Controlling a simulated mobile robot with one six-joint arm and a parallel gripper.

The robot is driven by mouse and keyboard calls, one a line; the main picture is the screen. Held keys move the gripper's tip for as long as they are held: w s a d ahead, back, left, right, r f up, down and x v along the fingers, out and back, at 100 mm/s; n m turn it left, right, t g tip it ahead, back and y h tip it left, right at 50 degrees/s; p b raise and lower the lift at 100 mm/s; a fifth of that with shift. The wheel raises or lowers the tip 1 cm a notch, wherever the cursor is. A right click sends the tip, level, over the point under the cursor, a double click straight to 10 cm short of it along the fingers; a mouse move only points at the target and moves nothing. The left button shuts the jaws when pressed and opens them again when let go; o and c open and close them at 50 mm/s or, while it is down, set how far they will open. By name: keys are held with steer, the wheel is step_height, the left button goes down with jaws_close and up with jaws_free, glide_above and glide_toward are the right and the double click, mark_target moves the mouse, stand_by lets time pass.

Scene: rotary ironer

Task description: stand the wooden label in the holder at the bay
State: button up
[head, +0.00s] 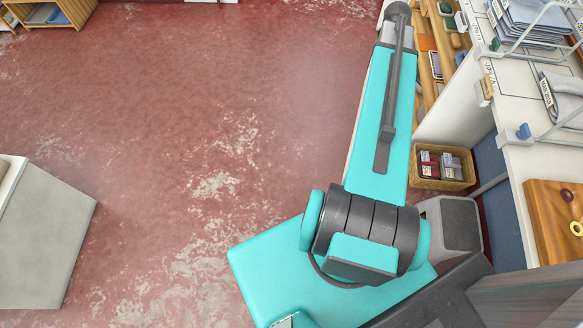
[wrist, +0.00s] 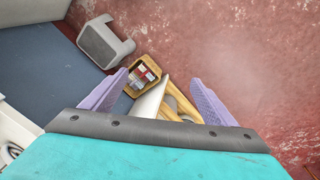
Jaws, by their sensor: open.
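My gripper (wrist: 158,76) shows in the wrist view as two purple fingers spread wide apart, with nothing held between them. It points down past a white panel edge toward the floor. In the head view my arm reaches to the top edge and the gripper cannot be made out. A small pale wooden piece (head: 485,91) stands at the near edge of the white counter, right of my arm; I cannot tell whether it is the label or its holder. A tag with dark lettering (head: 547,93) lies against a folded grey cloth. No wooden label is clearly visible in the wrist view.
The white counter (head: 510,108) has wire dividers, folded cloths and a blue knob (head: 523,131). Wooden shelves (head: 428,72) with small items lie below it. A wicker basket (head: 444,184) of boxes, a grey stool (head: 451,225) and a wooden board (head: 548,215) stand nearer. Red floor at left is open.

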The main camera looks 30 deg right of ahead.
steer(key=a+f+n+g+y, duration=0.1)
steer(key=a+f+n, duration=0.4)
steer(key=a+f, duration=0.7)
steer(key=a+f+n+y, duration=0.1)
steer(key=a+f+n, duration=0.45)
steer(key=a, duration=0.95)
steer(key=s+a+f+n+g, duration=0.1)
steer(key=s+a+f+n, duration=0.2)
steer(key=s+a+f, duration=0.3)
steer(key=s+a+f+n+g, duration=0.1)
steer(key=s+a+f+n, duration=0.2)
steer(key=a, duration=0.9)
steer(key=s+f, duration=0.3)
steer(key=s, duration=0.2)
steer(key=shift+s+a+f+g, duration=0.3)
steer(key=shift+s+a+g, duration=0.1)
steer(key=shift+s+f+b, duration=0.1)
steer(key=shift+f+b, duration=1.1)
steer(key=shift+b, duration=0.1)
